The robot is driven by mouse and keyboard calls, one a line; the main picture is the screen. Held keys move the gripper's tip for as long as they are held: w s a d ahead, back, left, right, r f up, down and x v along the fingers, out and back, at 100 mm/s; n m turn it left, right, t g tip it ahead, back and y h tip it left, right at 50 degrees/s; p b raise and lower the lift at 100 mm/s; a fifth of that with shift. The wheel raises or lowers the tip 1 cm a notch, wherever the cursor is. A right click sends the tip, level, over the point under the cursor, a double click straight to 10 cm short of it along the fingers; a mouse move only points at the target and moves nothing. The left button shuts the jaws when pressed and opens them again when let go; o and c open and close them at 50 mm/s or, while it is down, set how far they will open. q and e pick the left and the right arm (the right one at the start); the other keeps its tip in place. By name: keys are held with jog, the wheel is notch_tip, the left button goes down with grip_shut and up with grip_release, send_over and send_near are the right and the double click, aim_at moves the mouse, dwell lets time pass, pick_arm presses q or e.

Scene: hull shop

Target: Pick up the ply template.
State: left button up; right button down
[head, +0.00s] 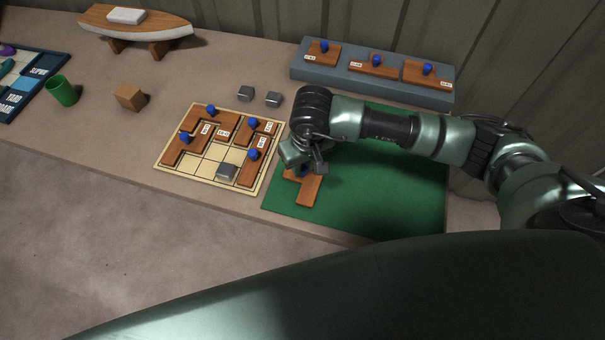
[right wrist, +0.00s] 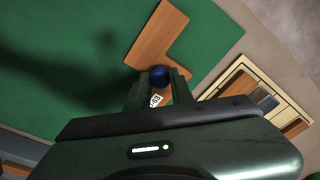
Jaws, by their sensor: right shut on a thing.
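A brown wooden ply template (head: 308,190) with a blue knob lies on the green mat (head: 385,205), near the mat's left edge. In the right wrist view the template (right wrist: 158,40) has an angled shape and a small white label. My right gripper (head: 304,166) is over it and shut on its blue knob (right wrist: 159,76), with a finger on either side. The arm hides part of the template in the head view. I cannot tell whether the template touches the mat. My left gripper is not in view.
A gridded board (head: 200,172) left of the mat holds several knobbed templates and a grey metal block (head: 226,172). A grey rack (head: 340,75) holds three templates. A wooden block (head: 131,97), green cup (head: 62,91) and model boat (head: 135,27) stand left.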

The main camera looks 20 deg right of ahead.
aim_at(303, 168)
jog(key=shift+r, duration=0.1)
dwell(0.6)
jog(key=shift+w+r, duration=0.1)
jog(key=shift+r, duration=0.55)
notch_tip(303, 168, up, 18)
jog(key=b, duration=0.4)
jog(key=shift+r, duration=0.25)
